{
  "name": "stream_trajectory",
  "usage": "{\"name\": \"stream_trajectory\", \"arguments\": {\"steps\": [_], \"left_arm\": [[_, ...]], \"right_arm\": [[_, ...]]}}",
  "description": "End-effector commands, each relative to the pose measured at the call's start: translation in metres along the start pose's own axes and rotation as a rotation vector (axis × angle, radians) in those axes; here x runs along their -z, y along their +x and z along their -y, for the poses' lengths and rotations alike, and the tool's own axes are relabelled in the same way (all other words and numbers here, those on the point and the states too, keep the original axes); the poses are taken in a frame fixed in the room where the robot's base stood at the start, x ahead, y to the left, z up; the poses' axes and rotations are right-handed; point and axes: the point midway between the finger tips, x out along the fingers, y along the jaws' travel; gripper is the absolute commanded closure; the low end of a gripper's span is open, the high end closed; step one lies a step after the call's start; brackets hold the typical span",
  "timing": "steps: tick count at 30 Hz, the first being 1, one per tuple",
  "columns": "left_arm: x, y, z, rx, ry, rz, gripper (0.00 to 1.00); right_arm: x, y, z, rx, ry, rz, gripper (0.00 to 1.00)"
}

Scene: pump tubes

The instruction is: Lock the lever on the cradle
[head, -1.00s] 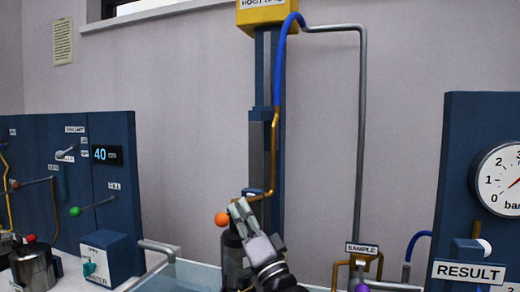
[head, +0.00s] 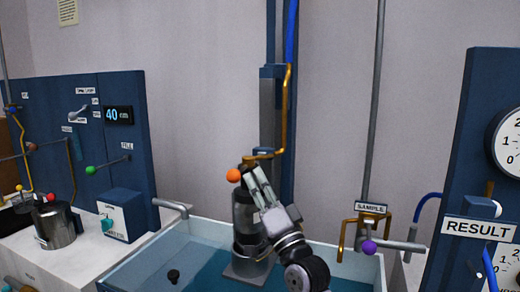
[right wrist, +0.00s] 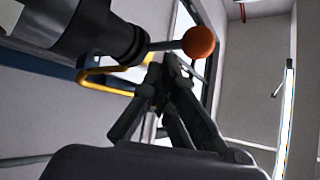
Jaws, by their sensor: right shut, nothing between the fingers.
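The lever shows as a thin metal rod with an orange ball knob (head: 233,175). It sticks out to the left near the top of a dark grey cylinder (head: 244,212) standing in the tank. In the right wrist view the orange knob (right wrist: 198,42) and its rod extend right from the dark cylinder (right wrist: 95,30). My right gripper (head: 255,172) is shut and empty. Its fingertips (right wrist: 166,64) are close to the rod, just right of the knob in the head view; I cannot tell whether they touch. The gripper partly hides the cylinder. My left gripper is not in view.
A blue column with a brass pipe (head: 285,110) rises behind the cylinder. The water tank (head: 135,270) surrounds its foot. Right stand the SAMPLE tap with a purple knob (head: 369,247) and the RESULT panel (head: 470,160). Left are a blue control panel (head: 95,150) and a metal pot (head: 57,225).

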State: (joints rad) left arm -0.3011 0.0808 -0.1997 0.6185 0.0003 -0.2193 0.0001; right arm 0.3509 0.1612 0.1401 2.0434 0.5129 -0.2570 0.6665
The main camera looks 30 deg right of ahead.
Motion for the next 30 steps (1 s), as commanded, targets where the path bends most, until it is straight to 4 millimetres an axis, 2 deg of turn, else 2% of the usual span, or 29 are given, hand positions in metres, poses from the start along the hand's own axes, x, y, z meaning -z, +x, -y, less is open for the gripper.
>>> {"name": "stream_trajectory", "arguments": {"steps": [3,10,30], "left_arm": [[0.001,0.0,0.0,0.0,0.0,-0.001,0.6],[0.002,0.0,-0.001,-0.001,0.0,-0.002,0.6],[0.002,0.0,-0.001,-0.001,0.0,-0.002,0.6]], "right_arm": [[0.001,-0.021,0.0,0.001,-0.001,-0.003,1.0],[0.003,-0.046,0.001,0.004,-0.002,-0.006,1.0],[0.003,-0.05,0.002,0.006,-0.002,-0.008,1.0]]}}
